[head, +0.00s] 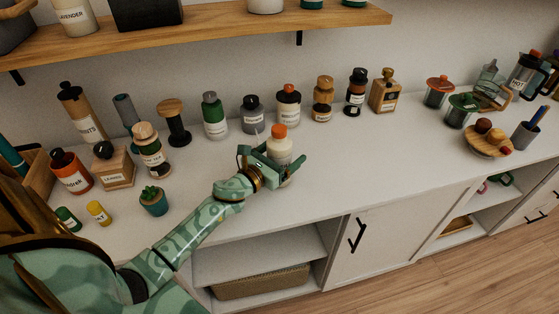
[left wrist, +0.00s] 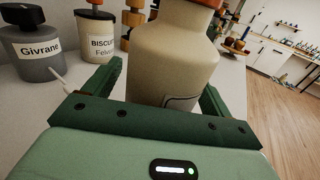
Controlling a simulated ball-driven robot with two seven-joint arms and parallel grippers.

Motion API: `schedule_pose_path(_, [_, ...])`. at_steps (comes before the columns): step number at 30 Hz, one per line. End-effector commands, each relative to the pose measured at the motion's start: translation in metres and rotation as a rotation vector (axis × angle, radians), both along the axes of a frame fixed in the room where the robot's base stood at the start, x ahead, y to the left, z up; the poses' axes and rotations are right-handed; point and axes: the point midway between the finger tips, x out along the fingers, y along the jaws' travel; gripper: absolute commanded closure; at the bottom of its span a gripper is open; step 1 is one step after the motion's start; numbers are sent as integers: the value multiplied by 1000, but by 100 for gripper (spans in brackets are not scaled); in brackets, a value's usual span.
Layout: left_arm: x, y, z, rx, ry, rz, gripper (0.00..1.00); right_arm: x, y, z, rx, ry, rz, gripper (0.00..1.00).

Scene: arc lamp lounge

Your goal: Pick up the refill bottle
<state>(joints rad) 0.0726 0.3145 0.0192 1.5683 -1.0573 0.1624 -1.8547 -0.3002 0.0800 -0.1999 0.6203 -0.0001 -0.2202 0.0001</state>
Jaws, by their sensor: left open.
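The refill bottle (head: 281,147) appears to be the cream bottle with an orange cap on the white counter; no readable label shows on it. My left gripper (head: 274,158) is open with its fingers on either side of this bottle. In the left wrist view the bottle (left wrist: 172,55) stands upright between the two dark green fingers (left wrist: 160,82), with its cap cut off by the top edge. Visible gaps remain beside it there. Its base is partly hidden by the gripper. My right gripper is not in view.
Behind stand a grey Givrane jar (left wrist: 33,45) and a cream Biscuit jar (left wrist: 97,35), close to the left finger. A small potted succulent (head: 153,201) stands left of my forearm. The counter (head: 365,150) is clear to the right. A wooden shelf (head: 220,30) hangs above.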

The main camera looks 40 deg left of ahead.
Motion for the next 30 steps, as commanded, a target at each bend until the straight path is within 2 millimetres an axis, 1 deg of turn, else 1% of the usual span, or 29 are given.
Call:
schedule_pose_path(2, [3, -1, 0, 0, 0, 0, 16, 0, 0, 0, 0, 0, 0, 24])
schedule_pose_path(7, [3, -1, 0, -1, 0, 0, 16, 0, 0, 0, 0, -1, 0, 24])
schedule_pose_path(8, [3, -1, 0, -1, 0, 0, 21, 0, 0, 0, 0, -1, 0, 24])
schedule_pose_path(9, [3, -1, 0, -1, 0, 0, 32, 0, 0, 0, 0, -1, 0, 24])
schedule_pose_path(11, [3, -1, 0, -1, 0, 0, 49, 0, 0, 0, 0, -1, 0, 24])
schedule_pose_path(12, [3, -1, 0, -1, 0, 0, 60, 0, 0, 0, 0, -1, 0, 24])
schedule_pose_path(13, [3, -1, 0, -1, 0, 0, 69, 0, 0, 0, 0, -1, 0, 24])
schedule_pose_path(14, [3, -1, 0, -1, 0, 0, 73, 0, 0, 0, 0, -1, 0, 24])
schedule_pose_path(23, [3, -1, 4, 0, -2, 0, 73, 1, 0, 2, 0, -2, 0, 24])
schedule_pose_path(26, [3, 0, 13, 1, -4, -1, 73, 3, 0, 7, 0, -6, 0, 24])
schedule_pose_path(28, [3, 0, 22, 1, -5, -1, 73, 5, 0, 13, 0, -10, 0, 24])
schedule_pose_path(30, [3, 0, 38, 2, -6, -2, 73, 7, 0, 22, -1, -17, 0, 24])
